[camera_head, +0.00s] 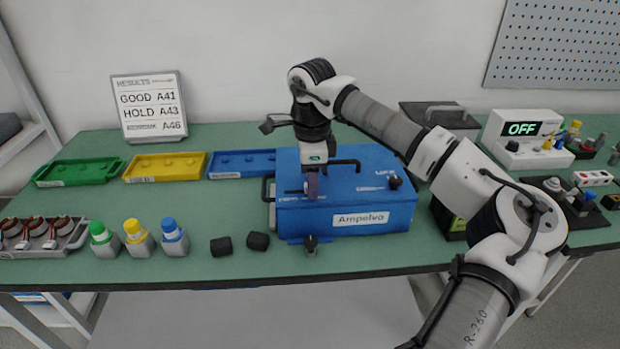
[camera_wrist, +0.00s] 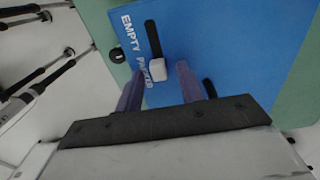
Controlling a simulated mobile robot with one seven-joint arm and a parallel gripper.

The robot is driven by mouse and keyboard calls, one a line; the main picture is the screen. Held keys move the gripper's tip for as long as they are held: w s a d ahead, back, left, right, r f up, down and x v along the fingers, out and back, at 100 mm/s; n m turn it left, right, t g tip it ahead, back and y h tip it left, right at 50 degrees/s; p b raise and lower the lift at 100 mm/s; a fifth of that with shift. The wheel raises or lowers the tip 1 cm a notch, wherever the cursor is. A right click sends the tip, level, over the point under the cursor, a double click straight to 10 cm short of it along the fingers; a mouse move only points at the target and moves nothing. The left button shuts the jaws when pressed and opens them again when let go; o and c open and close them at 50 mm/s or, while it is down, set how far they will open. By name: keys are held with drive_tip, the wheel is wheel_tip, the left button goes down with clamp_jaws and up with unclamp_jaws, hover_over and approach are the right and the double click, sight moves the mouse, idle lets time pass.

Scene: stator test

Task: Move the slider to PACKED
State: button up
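A blue box labelled Ampelvo (camera_head: 345,218) stands on the bench. In the wrist view its blue top (camera_wrist: 220,60) carries the words EMPTY and PACKED along a dark slot. The slider's white knob (camera_wrist: 157,69) sits at the slot's lower end in that view, beside PACKED. My gripper (camera_head: 312,188) points down over the box's left part. Its purple fingers (camera_wrist: 160,72) are apart, one on each side of the knob in the picture. A gap shows on both sides. The head view hides the knob, and I cannot tell the fingertips' height over it.
Two black cylinders (camera_head: 258,241) and several coloured-cap bottles (camera_head: 138,238) stand left. Green, yellow (camera_head: 165,167) and blue trays lie behind. A device reading OFF (camera_head: 522,129) stands right.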

wheel_tip(320, 180, up, 14)
drive_tip(key=b, duration=0.1)
idle(0.5)
drive_tip(key=shift+f, duration=0.1)
